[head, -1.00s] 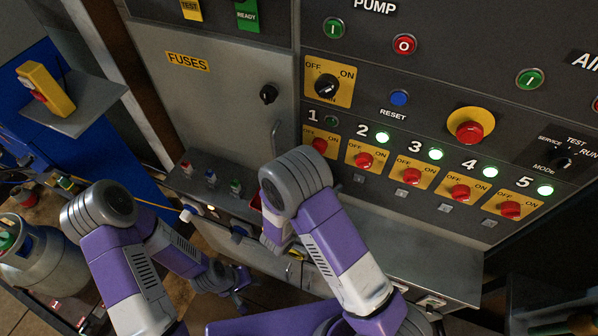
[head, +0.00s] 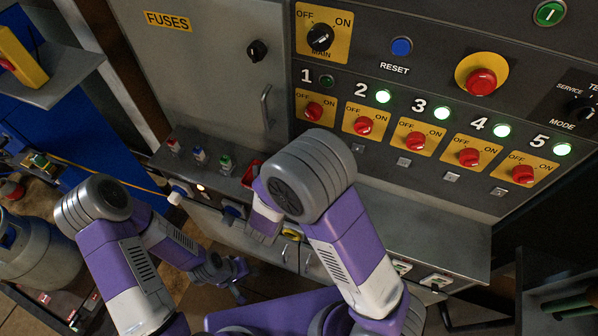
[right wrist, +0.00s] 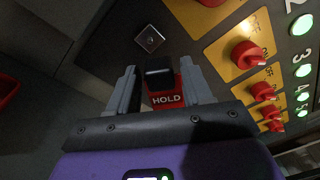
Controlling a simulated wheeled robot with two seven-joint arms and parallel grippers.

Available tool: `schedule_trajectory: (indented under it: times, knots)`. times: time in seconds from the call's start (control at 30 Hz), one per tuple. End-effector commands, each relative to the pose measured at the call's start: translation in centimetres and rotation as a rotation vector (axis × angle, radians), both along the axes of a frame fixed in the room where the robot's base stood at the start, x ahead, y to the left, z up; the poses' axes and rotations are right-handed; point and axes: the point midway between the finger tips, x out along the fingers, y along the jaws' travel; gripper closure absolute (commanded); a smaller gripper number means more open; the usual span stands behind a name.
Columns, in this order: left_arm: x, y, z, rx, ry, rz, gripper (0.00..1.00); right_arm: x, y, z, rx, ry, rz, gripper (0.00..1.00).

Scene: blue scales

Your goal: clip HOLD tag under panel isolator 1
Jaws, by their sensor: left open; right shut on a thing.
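Panel isolator 1 (head: 313,111) is a red knob on a yellow plate, under a dark lamp. In the right wrist view its plate (right wrist: 196,12) is at the top edge. A small square metal fitting (right wrist: 150,38) sits below it on the grey panel. My right gripper (right wrist: 158,88) is shut on the red HOLD tag (right wrist: 167,100), which has a black clip (right wrist: 159,71) on top. The clip appears just short of the fitting; contact cannot be told. My left gripper (head: 236,284) is open, low and away from the panel.
Isolators 2 to 5 (head: 364,125) have green lamps lit, with square fittings below. A grey ledge (head: 440,235) runs under the panel. A red holder (head: 251,174) is beside my right arm. A fuse cabinet (head: 205,85) stands left.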

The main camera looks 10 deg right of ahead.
Motion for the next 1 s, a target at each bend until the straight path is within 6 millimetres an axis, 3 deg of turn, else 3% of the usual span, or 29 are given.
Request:
schedule_trajectory:
  times: [0.1, 0.33, 1.0]
  knots:
    - [0.0, 0.0, -2.2, 0.000, 0.000, 0.000, 0.57, -0.4, 0.9, -0.4, -0.160, 0.133, 0.040, 0.99]
    - [0.0, 0.0, -4.6, 0.000, 0.000, 0.000, 0.57, -1.1, 2.0, -0.2, -0.383, 0.301, 0.100, 0.99]
    - [0.0, 0.0, -5.2, 0.000, 0.000, 0.000, 0.57, -0.9, 2.1, 0.1, -0.447, 0.344, 0.118, 0.99]
